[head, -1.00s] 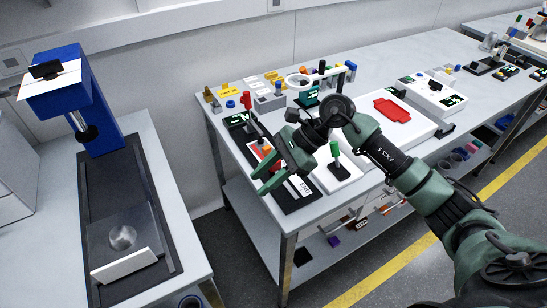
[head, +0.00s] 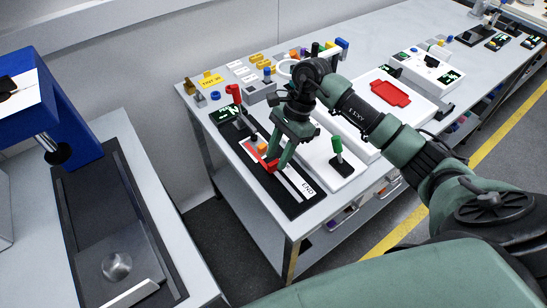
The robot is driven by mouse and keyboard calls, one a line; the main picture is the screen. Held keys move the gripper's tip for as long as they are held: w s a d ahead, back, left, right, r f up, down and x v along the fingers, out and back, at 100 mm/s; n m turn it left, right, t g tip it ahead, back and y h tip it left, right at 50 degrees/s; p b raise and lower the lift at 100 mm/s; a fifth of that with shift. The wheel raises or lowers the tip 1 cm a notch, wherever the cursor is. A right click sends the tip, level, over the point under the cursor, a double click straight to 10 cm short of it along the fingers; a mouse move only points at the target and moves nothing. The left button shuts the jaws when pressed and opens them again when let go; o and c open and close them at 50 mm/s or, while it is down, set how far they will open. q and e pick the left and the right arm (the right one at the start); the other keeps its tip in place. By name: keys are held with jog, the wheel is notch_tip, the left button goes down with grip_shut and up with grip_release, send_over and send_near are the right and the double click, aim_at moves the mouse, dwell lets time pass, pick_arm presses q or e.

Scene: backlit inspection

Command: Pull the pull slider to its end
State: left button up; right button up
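The pull slider is a black plate (head: 300,208) at the near left corner of the workbench, with a red and white track and the word END at its near right end. An orange knob (head: 262,149) stands toward the track's far left end, and a red part (head: 270,166) shows beside my fingertips. My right gripper (head: 277,162) points down over the track, just to the right of the orange knob. Its fingers look parted; I cannot tell whether they touch the red part. My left gripper is out of view.
A green-handled lever (head: 337,148) on a white base stands close to the right. A red-topped lever (head: 235,96) stands behind on the left. A blue press (head: 72,120) stands on the left bench, across a gap.

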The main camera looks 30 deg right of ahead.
aim_at(274, 162)
jog(key=shift+x, duration=1.15)
jog(key=shift+w+a+f+p, duration=0.1)
jog(key=shift+w+f+p, duration=0.05)
jog(key=shift+f+p, duration=0.15)
jog(key=shift+f, duration=0.1)
jog(key=c, duration=0.7)
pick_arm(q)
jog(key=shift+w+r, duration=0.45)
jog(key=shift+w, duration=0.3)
pick_arm(e)
grip_shut()
